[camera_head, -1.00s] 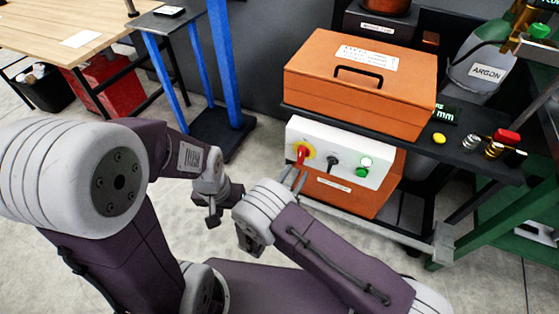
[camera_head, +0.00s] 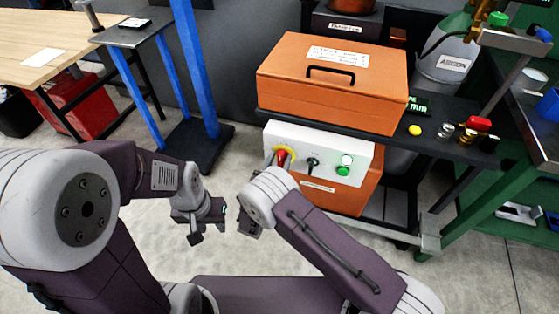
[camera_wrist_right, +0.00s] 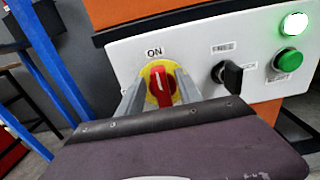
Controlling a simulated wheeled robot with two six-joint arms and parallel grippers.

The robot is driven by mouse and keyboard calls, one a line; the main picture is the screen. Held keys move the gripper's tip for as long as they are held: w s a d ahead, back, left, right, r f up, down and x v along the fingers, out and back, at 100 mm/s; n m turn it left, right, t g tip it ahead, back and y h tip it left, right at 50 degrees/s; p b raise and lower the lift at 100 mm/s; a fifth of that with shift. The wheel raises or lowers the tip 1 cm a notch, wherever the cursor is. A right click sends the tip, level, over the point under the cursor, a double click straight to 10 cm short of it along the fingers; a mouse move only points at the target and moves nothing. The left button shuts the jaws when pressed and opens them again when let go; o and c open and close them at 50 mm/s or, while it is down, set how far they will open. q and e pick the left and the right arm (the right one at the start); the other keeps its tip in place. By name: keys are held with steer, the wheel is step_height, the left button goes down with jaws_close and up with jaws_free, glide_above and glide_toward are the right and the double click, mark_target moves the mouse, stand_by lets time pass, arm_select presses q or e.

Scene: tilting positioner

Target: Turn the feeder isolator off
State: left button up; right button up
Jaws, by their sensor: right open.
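The feeder isolator is a red rotary handle on a yellow plate (camera_head: 283,156), at the left end of a white control panel (camera_head: 325,148). In the right wrist view the red handle (camera_wrist_right: 161,86) stands upright below an "ON" label (camera_wrist_right: 154,52). My right gripper (camera_wrist_right: 160,92) is open, with one grey finger on each side of the handle; I cannot tell whether they touch it. In the head view my right gripper (camera_head: 277,162) is partly hidden by its own wrist. My left gripper (camera_head: 202,232) hangs over the floor left of the panel, its jaws unclear.
A black switch (camera_wrist_right: 230,74) and a green button (camera_wrist_right: 288,60) sit right of the isolator. An orange box (camera_head: 335,85) stands on the dark shelf above the panel. A blue-legged stand (camera_head: 196,70) is at the left. Floor below the panel is clear.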

jaws_close()
steer(key=shift+n, duration=0.3)
steer(key=n, duration=0.3)
steer(key=shift+a+f+n, duration=0.1)
steer(key=shift+a+n, duration=0.25)
steer(key=shift+n, duration=0.05)
steer(key=shift+w+a+f+n, duration=0.1)
steer(key=shift+a+f+n, duration=0.2)
steer(key=shift+n, duration=1.95)
steer(key=shift+w+a+f+n, duration=0.1)
steer(key=shift+f+n, duration=0.25)
steer(key=shift+n, duration=1.85)
steer(key=shift+w+a+f+n, duration=0.1)
steer(key=shift+a+f+n, duration=0.2)
steer(key=shift+n, duration=1.95)
steer(key=shift+d, duration=0.15)
